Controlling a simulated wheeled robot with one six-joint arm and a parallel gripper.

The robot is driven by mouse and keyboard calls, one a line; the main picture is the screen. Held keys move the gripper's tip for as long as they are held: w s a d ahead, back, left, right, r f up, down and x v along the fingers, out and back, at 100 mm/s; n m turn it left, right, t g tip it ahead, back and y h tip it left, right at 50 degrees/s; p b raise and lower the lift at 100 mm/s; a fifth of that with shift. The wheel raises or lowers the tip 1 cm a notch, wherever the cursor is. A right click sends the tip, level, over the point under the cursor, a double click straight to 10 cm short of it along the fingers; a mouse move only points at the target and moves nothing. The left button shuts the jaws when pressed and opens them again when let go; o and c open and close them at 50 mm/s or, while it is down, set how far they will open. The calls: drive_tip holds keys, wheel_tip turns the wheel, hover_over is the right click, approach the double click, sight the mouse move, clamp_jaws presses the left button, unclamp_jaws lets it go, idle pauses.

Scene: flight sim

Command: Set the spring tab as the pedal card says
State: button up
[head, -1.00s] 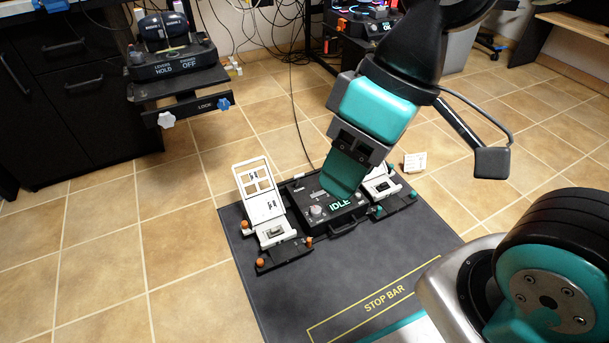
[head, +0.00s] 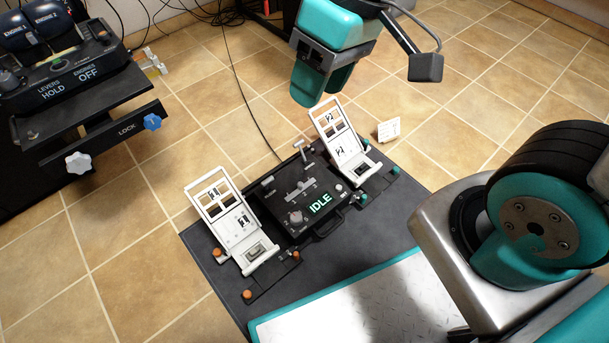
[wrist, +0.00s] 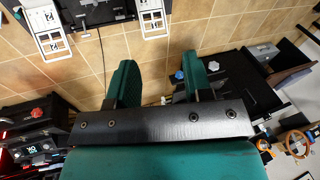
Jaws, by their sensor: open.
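The pedal unit has a black centre box (head: 323,222) with a green IDLE display, between a white left pedal (head: 240,226) and a white right pedal (head: 345,150). On the box are a round knob (head: 295,217), a slider-like part (head: 300,188) and a small T-shaped handle (head: 301,148). I cannot tell which part is the spring tab. A small white card (head: 388,130) stands on the floor right of the unit, its writing unreadable. My gripper (head: 322,88) is open and empty, above and behind the unit; its two teal fingers stand apart in the wrist view (wrist: 160,88).
A cable runs behind the pedal unit. Tiled floor (head: 480,110) on the right is clear.

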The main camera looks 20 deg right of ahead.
drive_tip(key=w+f+m+h+b, duration=0.1)
drive_tip(key=w+f+m, duration=0.1)
drive_tip(key=w+f, duration=0.7)
drive_tip(key=m+h+b, duration=0.3)
drive_tip(key=b, duration=0.1)
hover_over(301, 184)
wheel_tip(301, 184, down, 28)
drive_tip(key=f, duration=0.1)
wheel_tip(301, 184, down, 16)
drive_tip(key=b, duration=0.8)
drive_tip(key=shift+a+f, duration=0.1)
clamp_jaws()
